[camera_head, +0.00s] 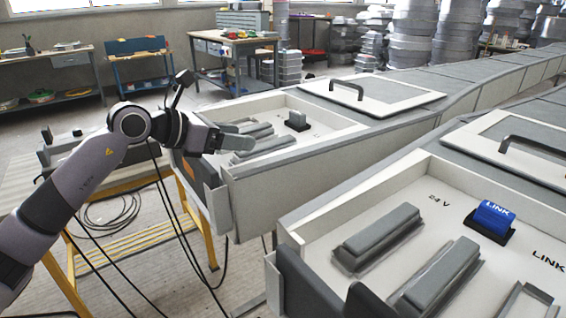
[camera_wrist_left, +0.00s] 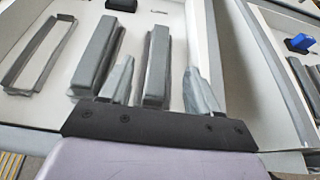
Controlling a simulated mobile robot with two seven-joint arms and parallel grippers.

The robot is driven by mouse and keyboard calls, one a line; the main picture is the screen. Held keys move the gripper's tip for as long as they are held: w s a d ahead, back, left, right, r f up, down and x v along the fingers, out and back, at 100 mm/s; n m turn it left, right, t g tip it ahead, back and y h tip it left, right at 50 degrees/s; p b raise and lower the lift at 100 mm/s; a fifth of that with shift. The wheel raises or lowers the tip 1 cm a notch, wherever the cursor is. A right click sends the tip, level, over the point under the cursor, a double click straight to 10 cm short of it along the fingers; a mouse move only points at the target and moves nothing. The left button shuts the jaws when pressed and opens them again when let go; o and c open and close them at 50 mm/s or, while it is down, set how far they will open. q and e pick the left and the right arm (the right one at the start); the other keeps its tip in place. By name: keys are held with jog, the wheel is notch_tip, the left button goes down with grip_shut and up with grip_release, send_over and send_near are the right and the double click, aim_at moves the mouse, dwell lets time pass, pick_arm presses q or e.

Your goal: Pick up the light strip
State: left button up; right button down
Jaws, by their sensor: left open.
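Two long grey bars, which look like light strips, lie side by side in the pale far tray (camera_head: 320,140). In the left wrist view, one grey bar (camera_wrist_left: 157,65) lies between my fingers and the other grey bar (camera_wrist_left: 97,55) is left of them. My left gripper (camera_head: 247,143) is open over this tray's near end. Its fingers also show in the left wrist view (camera_wrist_left: 160,85), one on each side of the bar; I cannot tell whether they touch it. In the head view the fingers partly hide the bars. My right gripper is not in view.
The near tray holds two more grey bars (camera_head: 376,238) (camera_head: 436,275) and a blue LINK block (camera_head: 494,217). An empty rectangular frame (camera_wrist_left: 38,55) sits left of the bars. A panel with a black handle (camera_head: 346,88) lies beyond. A yellow stand (camera_head: 140,235) and loose cables are below my arm.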

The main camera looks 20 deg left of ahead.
aim_at(271, 143)
pick_arm(q)
jog(key=shift+x, duration=3.75)
jog(key=shift+f, duration=0.1)
jog(key=c, duration=1.1)
